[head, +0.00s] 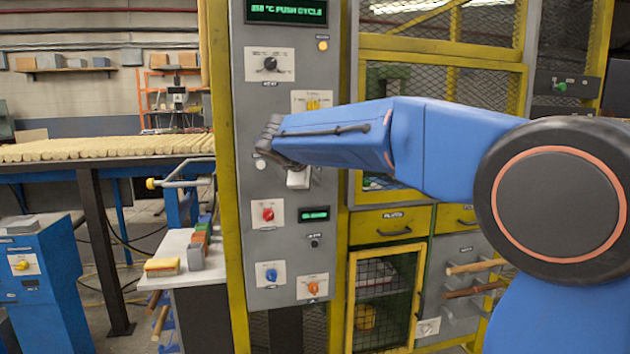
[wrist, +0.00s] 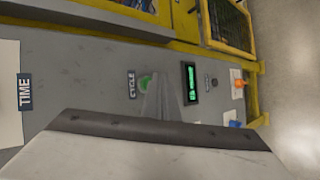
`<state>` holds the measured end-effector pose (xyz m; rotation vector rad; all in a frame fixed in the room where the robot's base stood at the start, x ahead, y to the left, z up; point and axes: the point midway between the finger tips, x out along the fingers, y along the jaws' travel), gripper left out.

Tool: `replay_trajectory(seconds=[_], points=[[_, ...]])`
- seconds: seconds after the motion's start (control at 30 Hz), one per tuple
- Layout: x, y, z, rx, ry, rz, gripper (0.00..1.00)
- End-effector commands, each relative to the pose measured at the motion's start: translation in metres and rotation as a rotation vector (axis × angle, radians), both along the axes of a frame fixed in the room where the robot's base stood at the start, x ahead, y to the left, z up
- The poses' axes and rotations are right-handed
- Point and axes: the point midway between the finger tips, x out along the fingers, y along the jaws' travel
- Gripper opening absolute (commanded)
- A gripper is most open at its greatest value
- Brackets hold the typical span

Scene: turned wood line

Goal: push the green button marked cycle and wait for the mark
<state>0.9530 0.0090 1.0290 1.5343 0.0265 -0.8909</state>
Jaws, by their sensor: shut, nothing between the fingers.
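The green button (wrist: 145,82) shows in the wrist view beside a dark label reading CYCLE (wrist: 131,84), on the grey control panel (head: 248,230). My gripper (wrist: 162,98) is shut and empty, its fingertips close to the button and partly covering it. I cannot tell whether they touch it. In the head view my gripper (head: 272,142) is in front of the panel's middle, and the green button is hidden there. The display (head: 286,11) at the panel top shows green text ending in "°C PUSH CYCLE", with an amber lamp (head: 323,45) below it.
A red knob (head: 268,214), a small green-lit readout (head: 314,214), a blue knob (head: 271,275) and an orange knob (head: 314,288) sit lower on the panel. A black dial (head: 270,64) is above. Yellow-framed mesh cabinets (head: 385,300) stand right; a conveyor (head: 100,148) runs left.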

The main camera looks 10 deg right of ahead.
Motion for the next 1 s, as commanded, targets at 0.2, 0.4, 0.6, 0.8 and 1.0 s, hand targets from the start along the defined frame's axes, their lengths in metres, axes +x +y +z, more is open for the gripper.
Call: replay_trajectory(seconds=[0.2,0.4,0.6,0.8,1.0], points=[[0.004,0.000,0.000,0.000,0.000,0.000,0.00],[0.009,0.000,0.000,0.000,0.000,0.000,0.00],[0.009,0.000,0.000,0.000,0.000,0.000,0.00],[0.009,0.000,0.000,0.000,0.000,0.000,0.00],[0.011,0.000,0.000,0.000,0.000,0.000,0.00]])
